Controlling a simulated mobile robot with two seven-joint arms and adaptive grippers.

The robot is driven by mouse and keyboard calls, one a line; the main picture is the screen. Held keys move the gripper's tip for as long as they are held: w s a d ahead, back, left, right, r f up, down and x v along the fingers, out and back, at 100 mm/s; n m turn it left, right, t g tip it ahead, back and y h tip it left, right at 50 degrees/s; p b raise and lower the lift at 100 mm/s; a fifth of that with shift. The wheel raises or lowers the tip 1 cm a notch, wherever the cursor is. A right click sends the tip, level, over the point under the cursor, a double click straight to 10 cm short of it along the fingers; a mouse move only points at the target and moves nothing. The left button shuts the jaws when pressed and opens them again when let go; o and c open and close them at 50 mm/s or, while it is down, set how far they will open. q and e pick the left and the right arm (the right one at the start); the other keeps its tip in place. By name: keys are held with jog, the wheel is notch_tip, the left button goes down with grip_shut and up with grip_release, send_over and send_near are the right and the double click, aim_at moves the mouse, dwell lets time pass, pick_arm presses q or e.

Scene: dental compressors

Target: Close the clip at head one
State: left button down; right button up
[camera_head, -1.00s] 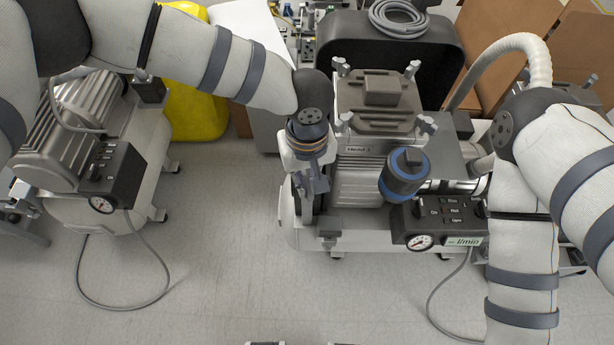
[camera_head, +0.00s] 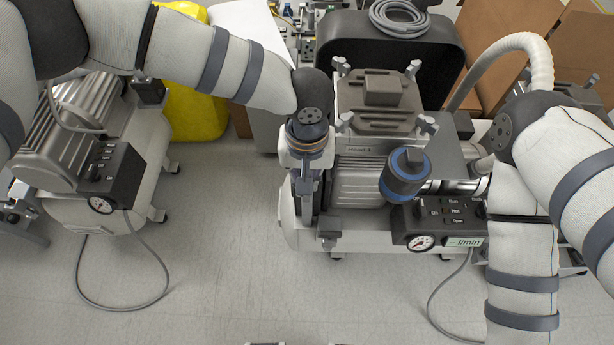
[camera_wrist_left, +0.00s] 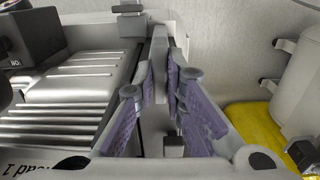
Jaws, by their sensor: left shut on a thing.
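The compressor head labelled Head 1 (camera_head: 372,175) is a ribbed grey block under a brown-grey cover, right of my left gripper (camera_head: 307,200). In the left wrist view its ribs (camera_wrist_left: 75,95) lie at the left, the label upside down. My left gripper also shows there (camera_wrist_left: 158,82), its purple-padded fingers closed around a narrow grey upright piece (camera_wrist_left: 160,52), which looks like the clip at the head's side. The fingers hide part of the piece, and I cannot tell whether it is latched. My right arm is at the right; its gripper is out of view.
A blue-ringed round black part (camera_head: 405,175) and a control box with a gauge (camera_head: 440,222) are on the compressor's near side. A second compressor (camera_head: 75,140) stands left. A yellow container (camera_head: 195,105) is behind. The floor between the compressors is clear, except for a cable.

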pick_arm(q)
jog(key=c, duration=1.7)
grip_release()
jog(key=shift+o, duration=0.2)
notch_tip(320, 180, up, 12)
